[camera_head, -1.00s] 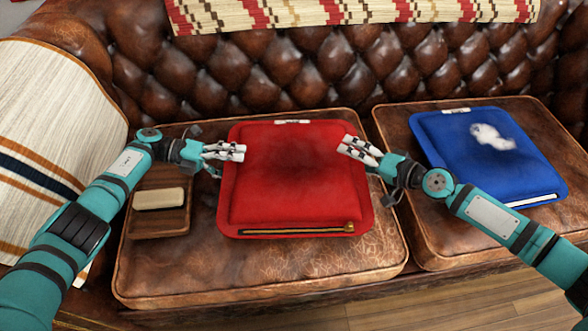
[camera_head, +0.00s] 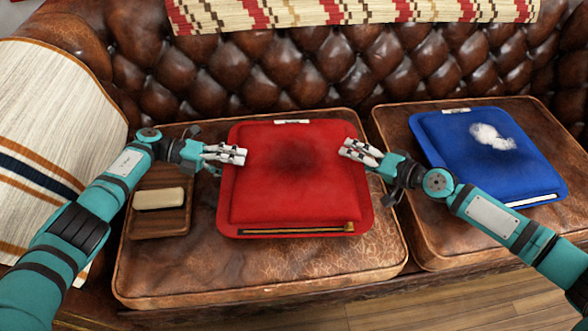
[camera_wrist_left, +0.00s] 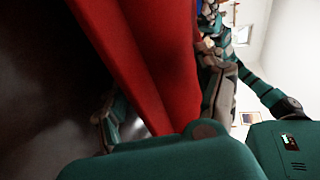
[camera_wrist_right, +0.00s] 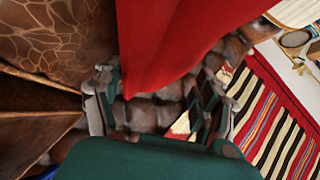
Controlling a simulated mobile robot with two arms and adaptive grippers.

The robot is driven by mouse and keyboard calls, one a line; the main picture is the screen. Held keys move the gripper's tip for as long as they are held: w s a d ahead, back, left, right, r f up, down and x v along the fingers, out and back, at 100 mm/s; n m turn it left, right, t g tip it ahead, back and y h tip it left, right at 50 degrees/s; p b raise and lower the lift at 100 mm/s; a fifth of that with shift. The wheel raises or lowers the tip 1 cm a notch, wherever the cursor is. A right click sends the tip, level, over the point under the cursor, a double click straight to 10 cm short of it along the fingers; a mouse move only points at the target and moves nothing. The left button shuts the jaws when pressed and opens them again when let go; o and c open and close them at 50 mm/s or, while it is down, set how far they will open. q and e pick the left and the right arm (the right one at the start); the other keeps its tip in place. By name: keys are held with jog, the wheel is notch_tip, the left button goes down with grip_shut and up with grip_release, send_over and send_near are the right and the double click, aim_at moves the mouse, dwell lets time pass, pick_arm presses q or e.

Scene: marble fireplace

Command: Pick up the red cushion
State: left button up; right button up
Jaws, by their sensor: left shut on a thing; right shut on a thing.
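The red cushion (camera_head: 292,185) lies on the left brown leather seat cushion of the sofa, with a dark smudge on its upper middle. My left gripper (camera_head: 240,155) is shut on its left edge and my right gripper (camera_head: 346,150) is shut on its right edge. In the left wrist view the red cushion (camera_wrist_left: 140,60) runs between the fingers. In the right wrist view it (camera_wrist_right: 180,40) enters between the fingers from above. The lower fingers are hidden under the cushion in the head view. I cannot tell whether its underside is clear of the seat.
A blue cushion (camera_head: 480,160) with a white patch lies on the right seat. A wooden tray (camera_head: 160,222) with a pale block (camera_head: 158,198) sits left of the red cushion. A striped throw (camera_head: 40,120) covers the left armrest. The tufted backrest (camera_head: 290,75) stands behind.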

pick_arm(q)
jog(key=shift+d+r, duration=0.1)
jog(key=shift+r, duration=0.05)
pick_arm(e)
jog(key=shift+a+r, duration=0.1)
jog(key=shift+r, duration=0.1)
